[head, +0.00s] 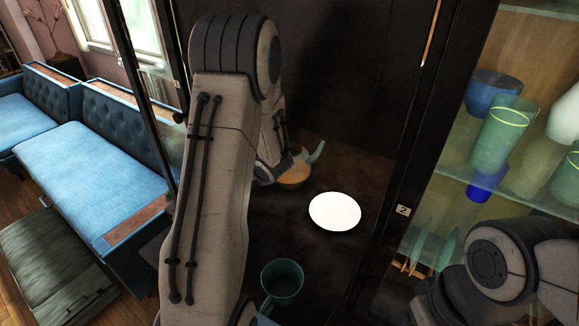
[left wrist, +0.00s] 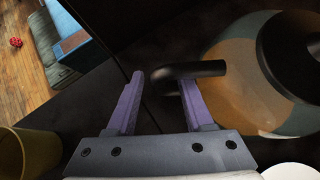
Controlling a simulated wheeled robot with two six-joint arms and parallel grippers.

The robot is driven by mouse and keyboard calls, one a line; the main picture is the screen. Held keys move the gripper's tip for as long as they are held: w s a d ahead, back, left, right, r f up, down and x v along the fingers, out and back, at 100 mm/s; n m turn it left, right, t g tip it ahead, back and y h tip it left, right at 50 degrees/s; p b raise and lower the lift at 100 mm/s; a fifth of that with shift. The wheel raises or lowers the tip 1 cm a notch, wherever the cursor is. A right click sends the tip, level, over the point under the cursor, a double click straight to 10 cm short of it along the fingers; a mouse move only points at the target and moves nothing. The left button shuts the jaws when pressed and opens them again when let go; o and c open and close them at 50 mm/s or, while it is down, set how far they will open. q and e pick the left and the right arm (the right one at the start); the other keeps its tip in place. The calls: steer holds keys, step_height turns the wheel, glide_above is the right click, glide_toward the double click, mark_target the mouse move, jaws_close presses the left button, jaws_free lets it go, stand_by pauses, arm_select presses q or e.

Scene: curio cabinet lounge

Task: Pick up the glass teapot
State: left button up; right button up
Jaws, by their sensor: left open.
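The glass teapot (head: 297,174) stands on the dark cabinet shelf, with amber contents and a teal spout; my left arm partly hides it in the head view. In the left wrist view its round glass body (left wrist: 238,92), dark lid and dark handle (left wrist: 205,69) fill the upper right. My left gripper (left wrist: 161,84) is open, with two purple fingers. The handle's end shows between the fingertips and its bar passes over the right finger's tip; I cannot tell whether they touch. My right arm is at the lower right of the head view, its fingers out of sight.
A white plate (head: 335,211) lies in front of the teapot. A teal mug (head: 282,279) stands nearer. A dark post (head: 410,165) separates this bay from glass shelves with a blue bowl (head: 494,91) and green cups (head: 497,135). Blue sofas (head: 90,180) are at left.

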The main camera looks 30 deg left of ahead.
arm_select(q)
jaws_close()
stand_by(1.2)
steer(key=shift+r, duration=0.15)
